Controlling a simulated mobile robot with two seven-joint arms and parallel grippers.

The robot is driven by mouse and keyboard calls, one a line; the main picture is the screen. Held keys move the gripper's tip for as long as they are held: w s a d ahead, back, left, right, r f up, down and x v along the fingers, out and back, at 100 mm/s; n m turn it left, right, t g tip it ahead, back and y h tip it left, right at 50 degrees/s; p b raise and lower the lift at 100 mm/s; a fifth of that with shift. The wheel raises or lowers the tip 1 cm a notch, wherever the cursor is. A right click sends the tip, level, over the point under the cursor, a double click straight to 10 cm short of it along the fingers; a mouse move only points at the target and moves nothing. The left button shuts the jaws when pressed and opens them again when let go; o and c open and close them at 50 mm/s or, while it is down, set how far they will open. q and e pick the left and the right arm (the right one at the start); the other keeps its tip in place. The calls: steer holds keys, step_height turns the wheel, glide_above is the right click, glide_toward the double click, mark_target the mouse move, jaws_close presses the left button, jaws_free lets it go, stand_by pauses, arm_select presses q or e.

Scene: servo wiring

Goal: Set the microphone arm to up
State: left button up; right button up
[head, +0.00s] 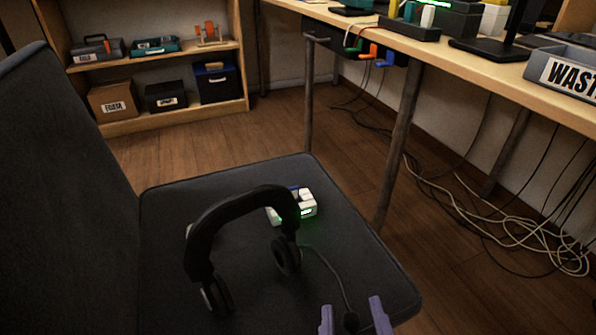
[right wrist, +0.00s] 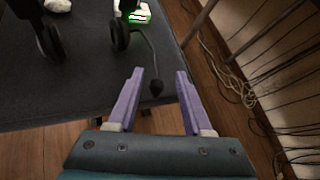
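The black headset (head: 240,215) stands on the seat of a dark chair (head: 370,262), its headband up and its ear cups down. In the right wrist view an ear cup (right wrist: 120,36) shows at the top. The thin microphone arm (head: 328,268) runs from the right ear cup toward the seat's front edge and ends in a dark tip (head: 350,321). The tip also shows in the right wrist view (right wrist: 157,87), between or just beyond my fingers. My right gripper (head: 354,317) is open, with purple fingers either side of the tip; contact is not visible. My left gripper is not in view.
A white device with a green light (head: 305,211) lies on the seat behind the headset. The chair backrest (head: 60,190) rises at left. A desk (head: 470,66) with legs and loose cables (head: 520,235) stands at right. A shelf (head: 180,122) with boxes is at the back.

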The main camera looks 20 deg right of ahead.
steer(key=shift+o, duration=0.2)
steer(key=p+v, duration=0.2)
steer(key=v, duration=0.8)
